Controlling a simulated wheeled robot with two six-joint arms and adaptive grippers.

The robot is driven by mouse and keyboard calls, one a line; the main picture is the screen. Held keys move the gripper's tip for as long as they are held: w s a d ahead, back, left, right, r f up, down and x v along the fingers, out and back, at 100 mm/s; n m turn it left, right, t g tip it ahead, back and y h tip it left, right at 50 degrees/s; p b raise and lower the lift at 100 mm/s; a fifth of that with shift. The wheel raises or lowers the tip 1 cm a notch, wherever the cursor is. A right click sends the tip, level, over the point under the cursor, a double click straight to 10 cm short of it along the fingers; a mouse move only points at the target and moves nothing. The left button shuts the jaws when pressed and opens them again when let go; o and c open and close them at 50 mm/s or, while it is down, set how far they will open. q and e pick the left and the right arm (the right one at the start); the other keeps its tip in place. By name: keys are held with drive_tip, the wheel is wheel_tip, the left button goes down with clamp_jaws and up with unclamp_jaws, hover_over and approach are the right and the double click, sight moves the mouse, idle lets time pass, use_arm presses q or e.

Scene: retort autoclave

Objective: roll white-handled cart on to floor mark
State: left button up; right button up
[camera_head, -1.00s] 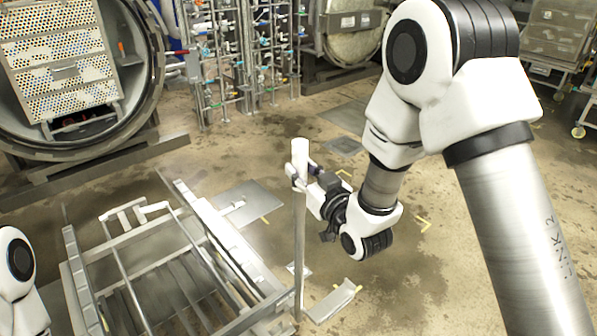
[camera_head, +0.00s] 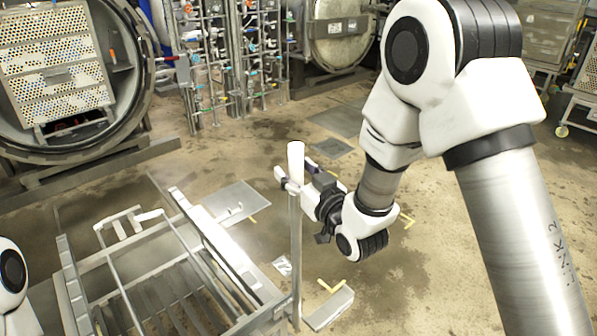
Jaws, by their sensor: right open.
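The cart (camera_head: 232,262) is a low grey metal frame with slats, at the lower left. An upright post (camera_head: 295,240) with a white handle top (camera_head: 296,158) stands at its right side. My right gripper (camera_head: 288,182) is open, with its fingers around the post just below the white top; whether they touch it I cannot tell. The floor mark shows as yellow corner pieces, one (camera_head: 405,219) right of my right wrist and another (camera_head: 330,286) right of the post's lower part. The cart stands mostly left of these corners. My left gripper is out of view.
A round open autoclave (camera_head: 138,75) with a perforated crate (camera_head: 62,85) stands at the back left. Pipes and valves (camera_head: 228,60) fill the back middle. Another round door (camera_head: 340,42) is right of them. A wheeled rack (camera_head: 585,85) is at the far right. Floor beyond my right gripper is clear.

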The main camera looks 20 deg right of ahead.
drive_tip(key=shift+s, duration=0.1)
wheel_tip(320, 180, up, 10)
idle(0.4)
